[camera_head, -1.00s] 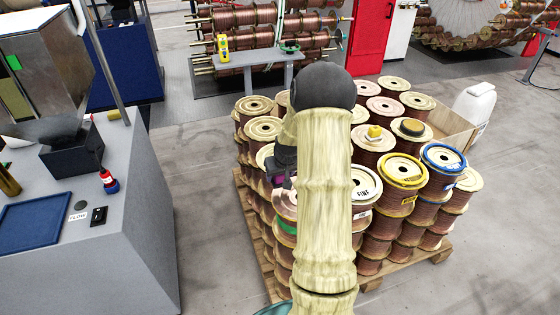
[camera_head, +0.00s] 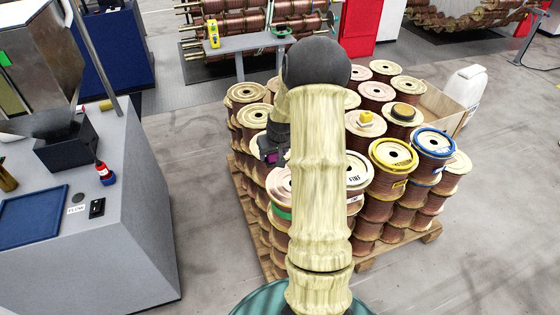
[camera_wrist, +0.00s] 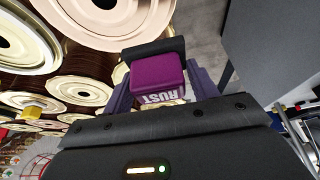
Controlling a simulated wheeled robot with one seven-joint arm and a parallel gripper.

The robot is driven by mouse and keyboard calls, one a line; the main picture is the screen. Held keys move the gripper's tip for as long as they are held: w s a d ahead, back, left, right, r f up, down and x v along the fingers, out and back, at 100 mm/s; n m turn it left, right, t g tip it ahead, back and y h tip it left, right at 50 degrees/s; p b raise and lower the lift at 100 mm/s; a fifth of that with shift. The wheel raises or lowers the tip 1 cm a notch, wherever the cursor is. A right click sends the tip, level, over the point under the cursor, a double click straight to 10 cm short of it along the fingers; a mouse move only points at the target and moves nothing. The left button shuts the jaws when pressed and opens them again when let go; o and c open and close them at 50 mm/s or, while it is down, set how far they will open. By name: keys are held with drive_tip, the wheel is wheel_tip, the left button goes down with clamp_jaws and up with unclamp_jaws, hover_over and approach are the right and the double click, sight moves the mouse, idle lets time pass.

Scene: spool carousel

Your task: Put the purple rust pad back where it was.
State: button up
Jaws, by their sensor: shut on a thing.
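The purple rust pad (camera_wrist: 158,78) is a small purple block with white "RUST" lettering. In the wrist view it sits between the fingers of my gripper (camera_wrist: 160,85), which is shut on it. In the head view my gripper (camera_head: 270,150) is partly hidden behind my own arm, at the left side of the stacked spools, with a bit of purple showing. The wrist view shows spool tops (camera_wrist: 82,90) to the left of the pad and grey floor beyond it. I cannot tell how high the pad is above the spools.
Copper wire spools (camera_head: 393,155) stand stacked on a wooden pallet (camera_head: 432,232). A grey counter (camera_head: 130,230) with a blue tray (camera_head: 30,218) is on the left. Floor between counter and pallet is clear.

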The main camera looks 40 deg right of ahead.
drive_tip(key=s+a+f+n, duration=0.1)
drive_tip(key=s+a+f, duration=0.1)
drive_tip(key=a+f, duration=0.6)
drive_tip(key=s+a+f+n+y, duration=0.1)
drive_tip(key=a+f, duration=0.7)
drive_tip(key=a, duration=0.8)
drive_tip(key=s+n, duration=0.1)
drive_tip(key=s, duration=0.1)
drive_tip(key=shift+s+a+f, duration=0.2)
drive_tip(key=shift+s+a, duration=0.05)
drive_tip(key=shift+s, duration=0.1)
drive_tip(key=shift+w, duration=0.1)
